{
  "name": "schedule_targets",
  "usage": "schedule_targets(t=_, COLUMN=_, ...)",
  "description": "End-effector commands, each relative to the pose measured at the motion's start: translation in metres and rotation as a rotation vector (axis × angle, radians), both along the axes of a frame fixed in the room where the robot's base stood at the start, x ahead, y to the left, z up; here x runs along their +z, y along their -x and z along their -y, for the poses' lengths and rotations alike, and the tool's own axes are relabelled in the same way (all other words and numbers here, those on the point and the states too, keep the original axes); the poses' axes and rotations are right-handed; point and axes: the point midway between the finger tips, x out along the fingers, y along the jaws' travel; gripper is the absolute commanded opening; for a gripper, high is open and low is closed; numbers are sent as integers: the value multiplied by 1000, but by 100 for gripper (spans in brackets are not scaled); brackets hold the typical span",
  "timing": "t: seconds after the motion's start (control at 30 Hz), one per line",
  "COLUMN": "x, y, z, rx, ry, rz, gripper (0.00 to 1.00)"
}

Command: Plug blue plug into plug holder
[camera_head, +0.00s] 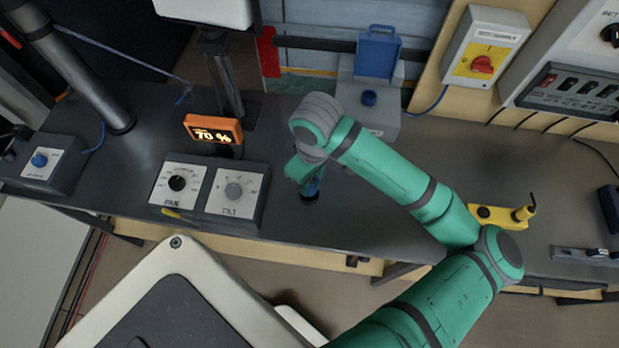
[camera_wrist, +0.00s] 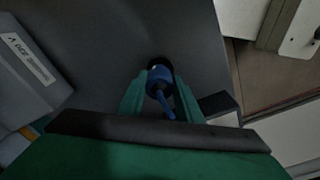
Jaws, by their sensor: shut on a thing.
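The blue plug (camera_wrist: 158,78) sits between the two green fingers of my gripper (camera_wrist: 160,100) in the wrist view, with a thin blue tail toward the palm. A dark round part lies under it against the grey desk. In the head view my gripper (camera_head: 308,184) points down at the desk top, shut on the plug, whose dark lower end shows just below the fingers. I cannot tell whether it touches the desk.
The TILT dial box (camera_head: 237,192) and PAN dial box (camera_head: 180,184) stand left of my gripper, with an orange display (camera_head: 213,130) behind. A yellow holder (camera_head: 500,215) lies to the right. A switch box (camera_head: 484,52) hangs at the back. Desk right of my gripper is partly clear.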

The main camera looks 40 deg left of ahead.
Motion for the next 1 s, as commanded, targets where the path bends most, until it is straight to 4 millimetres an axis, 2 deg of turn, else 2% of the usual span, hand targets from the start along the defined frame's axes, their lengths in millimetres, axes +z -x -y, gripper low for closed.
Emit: schedule_targets(t=1.0, x=-14, y=1, z=-2, rx=3, ry=-1, rz=0, gripper=0)
